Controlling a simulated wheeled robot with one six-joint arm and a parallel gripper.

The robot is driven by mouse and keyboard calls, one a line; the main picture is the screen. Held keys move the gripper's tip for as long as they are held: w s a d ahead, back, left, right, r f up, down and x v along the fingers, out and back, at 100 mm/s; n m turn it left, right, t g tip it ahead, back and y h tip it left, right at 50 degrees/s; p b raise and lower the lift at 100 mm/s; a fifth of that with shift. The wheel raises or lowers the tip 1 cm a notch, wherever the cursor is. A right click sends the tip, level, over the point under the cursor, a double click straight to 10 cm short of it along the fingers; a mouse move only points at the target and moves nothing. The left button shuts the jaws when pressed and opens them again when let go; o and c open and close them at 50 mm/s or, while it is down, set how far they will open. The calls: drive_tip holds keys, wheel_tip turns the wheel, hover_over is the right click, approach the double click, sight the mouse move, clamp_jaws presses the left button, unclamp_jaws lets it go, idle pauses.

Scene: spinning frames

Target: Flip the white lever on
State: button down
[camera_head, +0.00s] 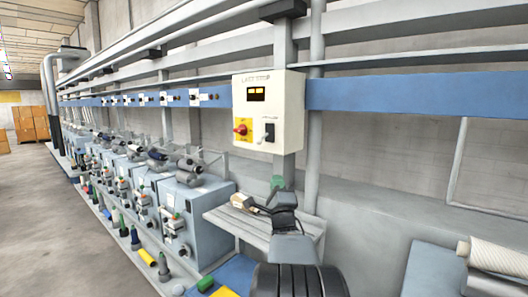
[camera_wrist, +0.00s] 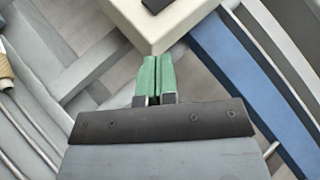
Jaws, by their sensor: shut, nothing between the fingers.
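A cream control box (camera_head: 284,92) is mounted on the blue rail. It bears an amber display (camera_head: 256,94), a red knob (camera_head: 241,129) on a yellow plate, and a black switch plate (camera_head: 269,131) at lower right. A small white lever (camera_head: 262,139) seems to slant down and left from that plate; it is too small to tell exactly. My gripper (camera_head: 277,182), with green fingertips, is below the box, shut and empty. In the wrist view my gripper (camera_wrist: 157,64) points at a lower corner of the box (camera_wrist: 172,25). The lever cannot be made out there.
A blue rail (camera_head: 420,95) runs along the wall behind the box, with grey pipes and beams around it. A grey shelf (camera_head: 235,222) is below, beside my arm. Spinning machines with bobbins stretch away at left. The space in front of the box looks clear.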

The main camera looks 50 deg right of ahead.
sight(258, 141)
drive_tip(key=w+a+p+x, duration=0.1)
drive_tip(key=p+x, duration=0.4)
drive_tip(key=x, duration=0.7)
drive_tip(key=shift+w+a+r, duration=0.45)
drive_tip(key=shift+a+r, duration=0.05)
drive_tip(key=shift+r, duration=0.05)
